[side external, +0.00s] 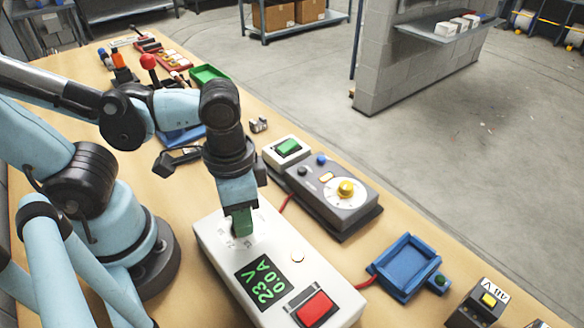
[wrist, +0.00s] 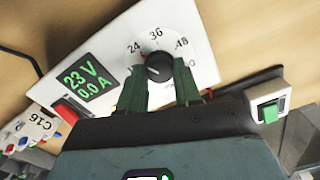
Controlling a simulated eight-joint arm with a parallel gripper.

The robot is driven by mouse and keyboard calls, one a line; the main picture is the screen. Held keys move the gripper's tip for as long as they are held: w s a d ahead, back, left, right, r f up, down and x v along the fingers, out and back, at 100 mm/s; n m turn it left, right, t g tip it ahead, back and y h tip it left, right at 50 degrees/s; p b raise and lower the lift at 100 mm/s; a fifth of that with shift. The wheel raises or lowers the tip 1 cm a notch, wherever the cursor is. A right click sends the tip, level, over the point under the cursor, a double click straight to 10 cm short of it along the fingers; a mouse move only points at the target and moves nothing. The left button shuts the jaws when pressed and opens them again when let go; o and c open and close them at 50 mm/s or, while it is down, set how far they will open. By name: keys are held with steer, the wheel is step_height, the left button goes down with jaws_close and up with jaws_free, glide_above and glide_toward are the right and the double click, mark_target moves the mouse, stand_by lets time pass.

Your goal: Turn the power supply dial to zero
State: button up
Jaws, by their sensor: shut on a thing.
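The white power supply (side external: 212,246) lies on the bench in front of my arm. Its green display (side external: 263,283) reads 23 V and 0.0 A. The black dial (wrist: 159,68) sits in a white scale plate with the marks 24, 36 and 48 readable in the wrist view. My gripper (side external: 240,226) points down over the dial, and its green fingers hide the dial in the side view. In the wrist view my gripper (wrist: 161,80) has one finger on each side of the dial and is shut on it. The fingers cover part of the scale.
A red rocker switch (side external: 315,308) is on the power supply beside the display. A grey box with a yellow knob (side external: 346,187) and a green-button box (side external: 288,147) stand behind it. A blue tray (side external: 407,266) lies to the right. Bare bench shows between them.

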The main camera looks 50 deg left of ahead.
steer(key=n, duration=0.3)
steer(key=shift+n, duration=0.3)
steer(key=shift+c, duration=0.3)
steer(key=n, duration=0.9)
steer(key=shift+n, duration=0.4)
steer(key=n, duration=0.3)
steer(key=shift+n, duration=0.4)
steer(key=o, duration=0.4)
steer(key=shift+n, duration=0.3)
steer(key=o, duration=1.2)
steer(key=shift+r, duration=0.1)
steer(key=shift+r, duration=3.45)
